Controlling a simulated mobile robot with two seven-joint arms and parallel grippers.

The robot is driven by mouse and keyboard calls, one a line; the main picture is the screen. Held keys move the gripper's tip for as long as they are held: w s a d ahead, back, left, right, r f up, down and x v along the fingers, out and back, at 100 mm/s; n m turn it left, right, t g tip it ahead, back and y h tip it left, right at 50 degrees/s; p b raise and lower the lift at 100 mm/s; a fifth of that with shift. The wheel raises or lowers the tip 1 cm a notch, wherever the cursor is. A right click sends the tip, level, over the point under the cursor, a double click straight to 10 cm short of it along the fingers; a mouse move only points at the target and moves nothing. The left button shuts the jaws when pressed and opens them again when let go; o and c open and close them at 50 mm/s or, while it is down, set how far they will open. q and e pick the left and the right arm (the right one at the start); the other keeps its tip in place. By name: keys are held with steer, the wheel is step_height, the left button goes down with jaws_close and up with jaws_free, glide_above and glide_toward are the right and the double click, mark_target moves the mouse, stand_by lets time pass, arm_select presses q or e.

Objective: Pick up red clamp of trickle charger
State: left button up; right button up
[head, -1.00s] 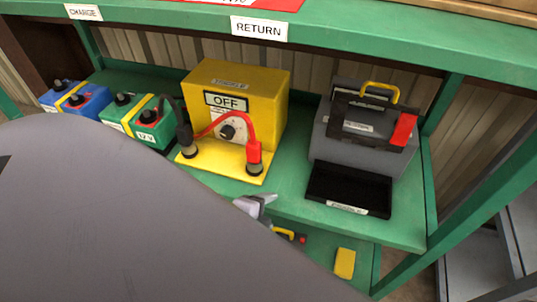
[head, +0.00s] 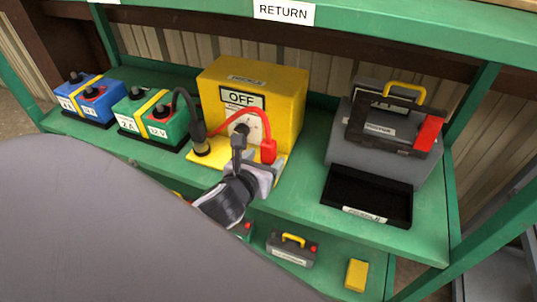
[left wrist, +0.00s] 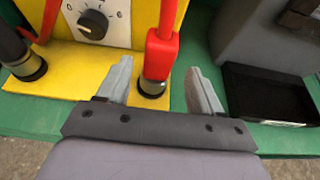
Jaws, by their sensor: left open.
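The trickle charger (head: 287,98) is a yellow box with an OFF label and a dial, on the green shelf. Its red clamp (head: 268,150) stands upright at the front right of its yellow base; a red cable arches to it. The black clamp (head: 198,135) stands at the front left. My left gripper (head: 254,158) is open in front of the charger, beside the red clamp. In the left wrist view, the red clamp (left wrist: 162,52) shows between the two open fingers of the gripper (left wrist: 160,82), on a dark post. My right gripper is not in view.
A green battery (head: 150,118) and a blue battery (head: 90,98) stand to the left. A grey unit (head: 385,155) with a black tray (head: 366,195) stands to the right. A lower shelf holds a grey battery (head: 291,248) and a yellow block (head: 356,275).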

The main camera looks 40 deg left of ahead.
arm_select(q)
steer(key=b+x, duration=0.1)
steer(key=x, duration=0.5)
steer(key=shift+a+r, duration=0.15)
steer(key=shift+c, duration=0.3)
steer(key=c, duration=1.2)
